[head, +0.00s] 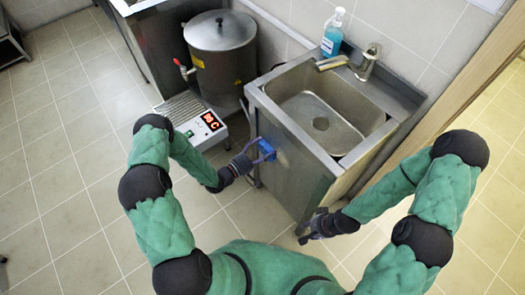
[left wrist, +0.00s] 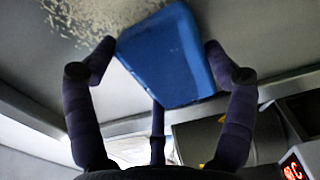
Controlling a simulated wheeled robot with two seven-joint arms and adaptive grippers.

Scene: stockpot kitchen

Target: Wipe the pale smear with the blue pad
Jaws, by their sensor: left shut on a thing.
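The blue pad (head: 267,148) is at the side panel of the sink cabinet, and it fills the middle of the left wrist view (left wrist: 172,58). My left gripper (head: 256,154) is shut on the pad, with fingers on both sides of it (left wrist: 160,75). The pale smear (left wrist: 95,18) is a speckled patch on the grey panel, beside and partly behind the pad. In the head view it shows faintly (head: 284,158) just right of the pad. Whether the pad touches the panel I cannot tell. My right gripper (head: 310,226) is low near the cabinet's front corner, small and dark, holding nothing visible.
The steel sink (head: 318,118) tops the cabinet (head: 290,178), with a soap bottle (head: 333,33), a brush (head: 332,63) and a tap (head: 368,62) behind it. A stockpot (head: 222,60) and a heater with a red display (head: 203,124) stand left. The tiled floor (head: 70,150) at left is clear.

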